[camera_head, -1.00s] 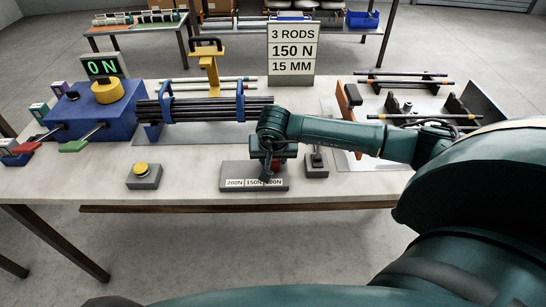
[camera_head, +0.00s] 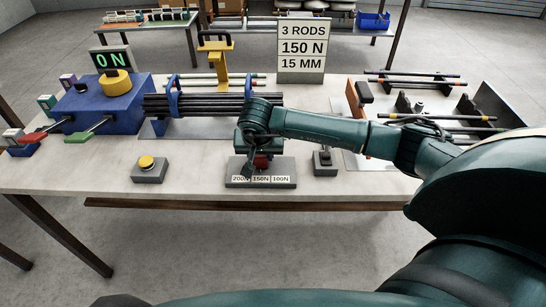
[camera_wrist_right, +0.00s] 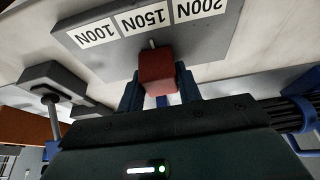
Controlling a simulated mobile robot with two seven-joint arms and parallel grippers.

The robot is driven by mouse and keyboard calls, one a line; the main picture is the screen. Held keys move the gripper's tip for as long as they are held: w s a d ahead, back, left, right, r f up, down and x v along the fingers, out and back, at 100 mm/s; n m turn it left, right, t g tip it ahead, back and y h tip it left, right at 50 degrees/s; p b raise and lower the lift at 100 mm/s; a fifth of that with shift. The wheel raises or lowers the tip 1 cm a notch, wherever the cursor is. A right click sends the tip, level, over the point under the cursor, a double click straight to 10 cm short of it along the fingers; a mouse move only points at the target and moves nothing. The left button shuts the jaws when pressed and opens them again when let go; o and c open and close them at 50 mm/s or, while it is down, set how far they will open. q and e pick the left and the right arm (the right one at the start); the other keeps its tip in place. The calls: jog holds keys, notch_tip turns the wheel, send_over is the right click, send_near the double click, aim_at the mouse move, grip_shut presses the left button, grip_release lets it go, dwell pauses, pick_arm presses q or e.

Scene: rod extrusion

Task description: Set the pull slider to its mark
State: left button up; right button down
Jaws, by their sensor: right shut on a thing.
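The pull slider's grey base (camera_head: 232,181) sits near the table's front edge, with 200N, 150N and 100N labels from left to right. Its red knob (camera_head: 262,161) stands behind the 150N label (camera_head: 261,179). In the right wrist view the red knob (camera_wrist_right: 158,72) is between the fingers of my right gripper (camera_wrist_right: 158,90), which is shut on it. The thin pointer (camera_wrist_right: 153,43) is beside the 150N label (camera_wrist_right: 143,19). In the head view my right gripper (camera_head: 257,163) partly hides the knob. The sign (camera_head: 302,47) reads 3 RODS, 150 N, 15 MM. My left gripper is out of view.
A yellow button box (camera_head: 149,174) stands left of the slider and a small lever box (camera_head: 325,168) stands close to its right. Black rods (camera_head: 200,105) lie in a blue rack behind.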

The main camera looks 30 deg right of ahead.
jog(key=c, duration=1.4)
grip_release()
jog(key=o, duration=0.4)
jog(key=shift+o, duration=0.2)
jog(key=shift+r, duration=0.1)
jog(key=v, duration=1.3)
jog(key=shift+b, duration=0.35)
jog(key=shift+d, duration=0.1)
